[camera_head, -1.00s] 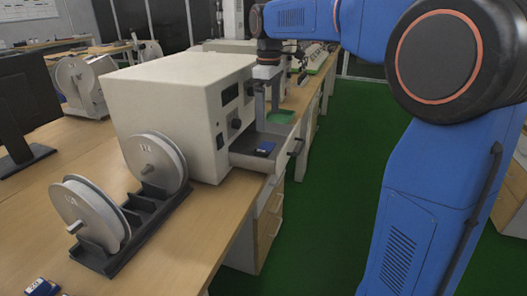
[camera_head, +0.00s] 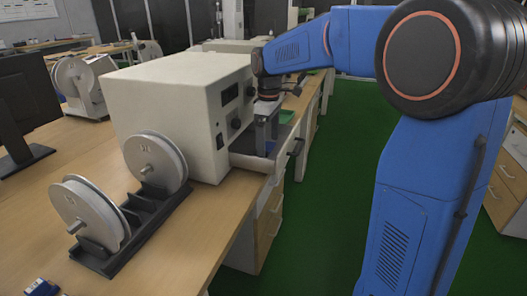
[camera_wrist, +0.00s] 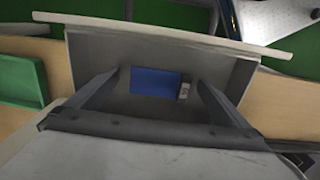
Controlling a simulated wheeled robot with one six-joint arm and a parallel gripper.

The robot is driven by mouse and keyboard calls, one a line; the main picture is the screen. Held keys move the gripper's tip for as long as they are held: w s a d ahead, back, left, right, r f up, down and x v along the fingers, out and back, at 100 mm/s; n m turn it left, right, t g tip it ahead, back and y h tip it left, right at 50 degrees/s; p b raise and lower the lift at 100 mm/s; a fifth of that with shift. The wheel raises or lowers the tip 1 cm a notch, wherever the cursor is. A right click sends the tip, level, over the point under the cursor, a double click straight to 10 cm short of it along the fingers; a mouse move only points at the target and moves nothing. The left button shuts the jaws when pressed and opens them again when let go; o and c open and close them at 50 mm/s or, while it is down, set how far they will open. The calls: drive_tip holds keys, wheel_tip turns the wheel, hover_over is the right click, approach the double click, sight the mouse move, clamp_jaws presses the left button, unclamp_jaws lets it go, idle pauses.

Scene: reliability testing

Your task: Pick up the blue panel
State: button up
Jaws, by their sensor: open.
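The blue panel (camera_wrist: 152,82) lies flat in the grey open drawer (camera_wrist: 120,38) of the white machine, with a small light part at its right end. In the wrist view it shows between and beyond the two fingers of my gripper (camera_wrist: 150,88), which is open and empty. In the head view my gripper (camera_head: 262,143) points down into the drawer (camera_head: 250,161). The panel is mostly hidden there behind the fingers, with only a little blue showing.
The white machine (camera_head: 165,95) stands on the wooden bench (camera_head: 190,240) beside the drawer. Two reels (camera_head: 155,160) on a black stand are in front. A green tray (camera_wrist: 22,80) lies left in the wrist view. Another blue item (camera_head: 42,286) lies at the bench's front.

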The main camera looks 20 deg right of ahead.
drive_tip(key=c, duration=1.1)
wheel_tip(320, 180, up, 10)
hover_over(268, 149)
drive_tip(key=shift+f, duration=3.55)
